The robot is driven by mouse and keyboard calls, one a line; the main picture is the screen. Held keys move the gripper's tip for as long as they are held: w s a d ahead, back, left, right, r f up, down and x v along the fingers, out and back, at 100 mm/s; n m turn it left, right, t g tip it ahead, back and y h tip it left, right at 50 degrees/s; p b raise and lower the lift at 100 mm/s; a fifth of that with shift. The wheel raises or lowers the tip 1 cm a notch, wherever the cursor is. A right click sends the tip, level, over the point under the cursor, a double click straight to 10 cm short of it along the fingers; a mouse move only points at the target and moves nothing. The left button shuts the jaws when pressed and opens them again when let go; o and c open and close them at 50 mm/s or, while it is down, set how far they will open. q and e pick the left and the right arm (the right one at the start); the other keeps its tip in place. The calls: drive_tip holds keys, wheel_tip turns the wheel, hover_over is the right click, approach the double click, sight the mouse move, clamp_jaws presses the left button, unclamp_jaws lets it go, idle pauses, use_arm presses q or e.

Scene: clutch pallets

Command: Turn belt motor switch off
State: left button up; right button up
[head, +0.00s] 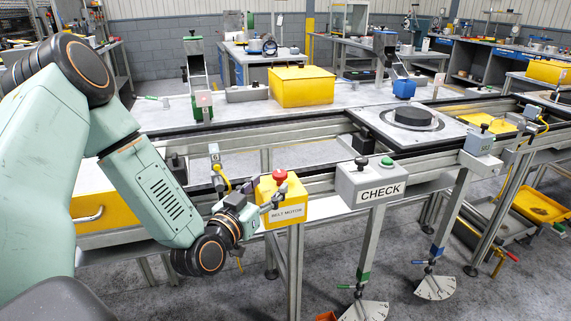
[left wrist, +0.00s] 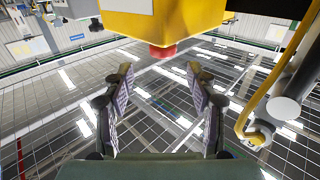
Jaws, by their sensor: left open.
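The yellow belt motor box (head: 291,222) stands on a post at the front of the conveyor, labelled BELT MOTOR. A red knob (head: 280,176) sits on its top. My left gripper (head: 278,196) is just left of the box at about its upper part, partly covering it. In the left wrist view the box (left wrist: 150,22) is at the top edge with its red knob (left wrist: 162,52) hanging down, as that picture looks inverted. My left gripper (left wrist: 162,80) is open there with nothing between its fingers; the knob lies ahead between the fingertips. My right gripper is not in view.
A grey CHECK box (head: 370,186) with a green button stands right of the belt motor box. A small sensor bracket with yellow cable (head: 217,170) is left of it. The conveyor rail (head: 330,150) runs behind. A black disc (head: 412,117) lies on a plate.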

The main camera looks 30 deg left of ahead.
sight(276, 177)
use_arm(q)
drive_tip(key=shift+a+f, duration=0.1)
drive_tip(key=shift+a, duration=0.2)
drive_tip(key=shift+w+a, duration=0.15)
drive_tip(key=shift+w, duration=0.2)
drive_tip(key=w+b, duration=0.2)
drive_tip(key=w, duration=0.3)
drive_tip(key=shift+w, duration=0.25)
drive_tip(key=shift+w+a, duration=0.2)
drive_tip(key=shift+w, duration=0.15)
drive_tip(key=shift+w+d, duration=0.15)
drive_tip(key=shift+d, duration=0.1)
drive_tip(key=shift+a, duration=0.2)
drive_tip(key=c, duration=0.4)
drive_tip(key=shift+d, duration=0.1)
drive_tip(key=c, duration=0.8)
